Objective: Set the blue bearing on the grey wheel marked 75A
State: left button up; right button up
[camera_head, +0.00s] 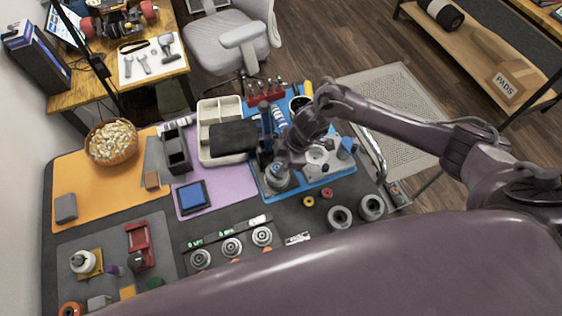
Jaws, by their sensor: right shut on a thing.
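My right gripper (273,163) reaches in from the right over the blue mat (316,188). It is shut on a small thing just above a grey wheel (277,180). The thing looks like the blue bearing, but it is tiny and mostly hidden by the fingers. I cannot tell whether it touches the wheel. The 75A marking is not readable. Other grey wheels (340,217) and (371,207) lie at the mat's front right. My left gripper is not in view.
A white divided tray (207,112) and a dark grey holder (176,149) stand left of the gripper. A blue-topped box (191,198) lies on the purple mat. A snack bowl (112,143) stands far left.

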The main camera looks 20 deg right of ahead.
jog(key=shift+f, duration=0.45)
jog(key=shift+f, duration=0.25)
dwell(1.1)
jog(key=shift+s+f, duration=0.3)
dwell(0.9)
